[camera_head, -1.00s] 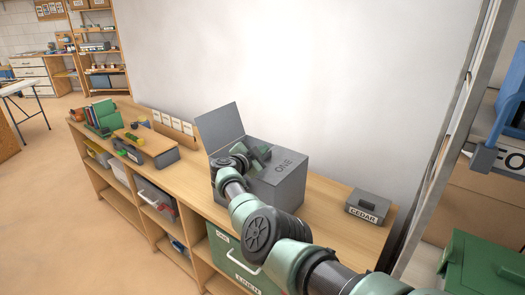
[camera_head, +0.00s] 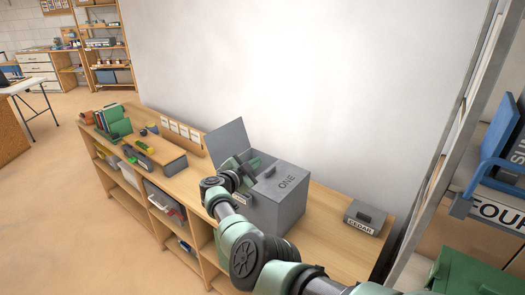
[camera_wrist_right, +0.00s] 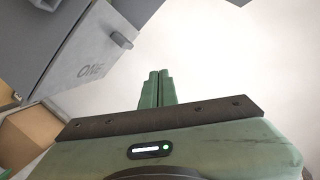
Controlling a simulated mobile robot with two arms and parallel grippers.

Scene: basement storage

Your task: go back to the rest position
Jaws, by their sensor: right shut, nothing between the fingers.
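My right arm comes in from the bottom right, partly in front of the box. In the right wrist view the two green fingers (camera_wrist_right: 158,75) are together with nothing between them, against a pale wall. The box marked ONE (camera_wrist_right: 85,60) shows at the upper left there, apart from the fingers. My left gripper is not in view.
The box stands on a long wooden shelf unit (camera_head: 325,225).

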